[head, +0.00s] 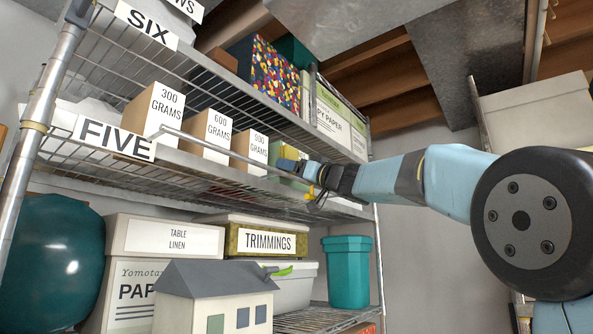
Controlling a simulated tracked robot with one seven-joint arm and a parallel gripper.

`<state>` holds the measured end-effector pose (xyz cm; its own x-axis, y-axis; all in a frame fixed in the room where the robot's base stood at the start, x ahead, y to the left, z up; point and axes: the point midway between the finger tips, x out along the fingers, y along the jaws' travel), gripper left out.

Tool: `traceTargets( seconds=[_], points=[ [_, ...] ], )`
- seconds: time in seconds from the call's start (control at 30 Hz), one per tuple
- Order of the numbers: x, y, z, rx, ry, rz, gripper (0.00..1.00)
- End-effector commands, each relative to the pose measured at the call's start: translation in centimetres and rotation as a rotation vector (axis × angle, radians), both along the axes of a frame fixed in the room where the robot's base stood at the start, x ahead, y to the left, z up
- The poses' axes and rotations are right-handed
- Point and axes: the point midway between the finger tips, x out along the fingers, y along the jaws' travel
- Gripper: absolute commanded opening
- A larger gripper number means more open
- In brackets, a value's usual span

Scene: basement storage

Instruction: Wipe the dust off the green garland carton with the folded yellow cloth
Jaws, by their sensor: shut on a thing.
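A green carton (276,152) stands on shelf FIVE, just right of the 900 GRAMS box. Only a part of it shows behind my gripper, and I see no lettering or dust on it. My gripper (288,166) reaches in from the right at the front of the carton. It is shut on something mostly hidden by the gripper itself. Small yellow patches (310,191) show beside the wrist, but I cannot tell whether they are the folded cloth. I cannot tell whether the gripper touches the carton.
Boxes marked 300 GRAMS (156,113), 600 GRAMS (208,135) and 900 GRAMS (250,151) stand left on the same wire shelf. Shelf SIX (147,25) hangs close above. Below stand a TRIMMINGS box (265,226), a teal bin (347,270) and a model house (215,300).

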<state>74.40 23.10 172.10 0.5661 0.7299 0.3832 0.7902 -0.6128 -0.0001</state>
Motion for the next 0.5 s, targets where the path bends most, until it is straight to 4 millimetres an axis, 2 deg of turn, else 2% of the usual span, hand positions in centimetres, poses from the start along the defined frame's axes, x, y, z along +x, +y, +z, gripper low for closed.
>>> traceTargets(
  seconds=[0.17, 0.5],
  points=[
    [-0.2, -0.4, 0.0, 0.000, 0.000, -0.001, 0.48],
    [-1.8, -2.5, 0.1, 0.000, -0.002, -0.003, 0.48]
  ],
)
